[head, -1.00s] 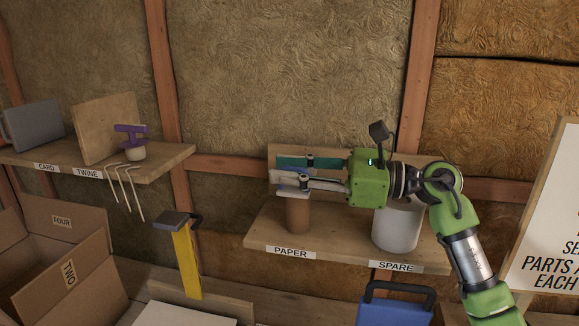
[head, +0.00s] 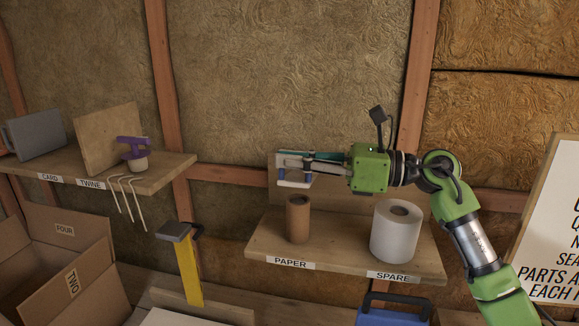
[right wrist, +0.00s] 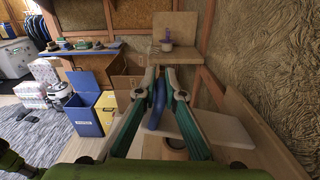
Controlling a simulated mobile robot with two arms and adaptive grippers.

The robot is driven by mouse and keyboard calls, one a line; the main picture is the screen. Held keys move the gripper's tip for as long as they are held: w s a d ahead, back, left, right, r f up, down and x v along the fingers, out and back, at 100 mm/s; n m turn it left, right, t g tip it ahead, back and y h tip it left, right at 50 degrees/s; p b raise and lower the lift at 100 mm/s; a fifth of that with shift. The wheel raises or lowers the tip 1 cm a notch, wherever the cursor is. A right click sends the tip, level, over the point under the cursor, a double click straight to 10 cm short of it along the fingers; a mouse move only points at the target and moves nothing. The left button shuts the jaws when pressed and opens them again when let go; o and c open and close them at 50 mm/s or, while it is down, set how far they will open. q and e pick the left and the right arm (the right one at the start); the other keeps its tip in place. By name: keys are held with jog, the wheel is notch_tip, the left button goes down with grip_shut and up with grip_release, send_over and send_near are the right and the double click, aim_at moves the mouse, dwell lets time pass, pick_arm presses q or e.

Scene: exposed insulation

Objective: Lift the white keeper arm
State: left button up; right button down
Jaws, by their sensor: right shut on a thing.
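My right gripper (head: 290,164) reaches in from the right above the paper shelf. The piece is partly hidden by the fingers. In the right wrist view, a blue part (right wrist: 157,104) shows between the fingertips. A brown cardboard tube (head: 297,220) stands upright on the shelf (head: 345,247), below the gripper and apart from it. My left gripper is in neither view.
A white paper roll (head: 396,232) stands at the right of the shelf, by the SPARE label. At left, another shelf (head: 165,172) holds a purple-handled item (head: 134,153) and boards, with hooks below. Open cardboard boxes (head: 60,262) and a yellow upright (head: 190,275) stand lower left.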

aim_at(298, 176)
jog(key=r, duration=0.1)
jog(key=w+r+m+p, duration=0.1)
jog(key=w+r+m, duration=0.1)
jog(key=shift+d+p, duration=0.35)
jog(key=shift+w+d+r+m+p, duration=0.3)
jog(key=shift+w+r+m+p, duration=0.45)
jog(key=shift+m, duration=0.25)
jog(key=shift+f, duration=0.1)
jog(key=c, duration=2.2)
grip_release()
jog(key=shift+w+f, duration=0.1)
jog(key=shift+o, duration=0.2)
jog(key=shift+d, duration=0.2)
jog(key=v, duration=0.7)
